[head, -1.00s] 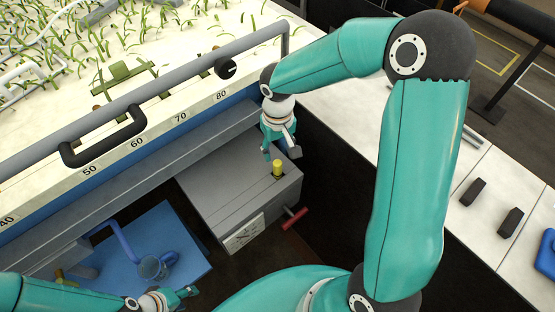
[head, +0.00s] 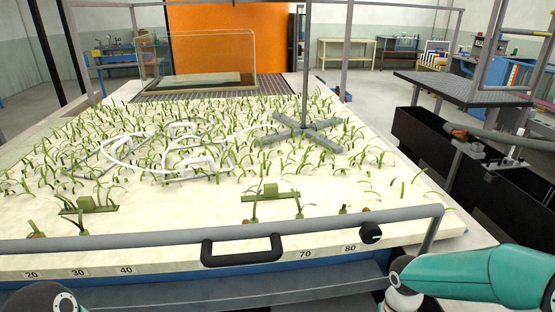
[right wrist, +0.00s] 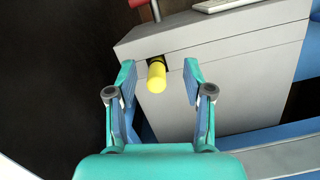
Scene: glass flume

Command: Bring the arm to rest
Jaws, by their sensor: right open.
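My right gripper (right wrist: 159,80) is open in the right wrist view, with its two teal fingers apart and nothing held. My left gripper is in neither current view.
The flume bed with green plants (head: 230,210) fills the middle of the head view.

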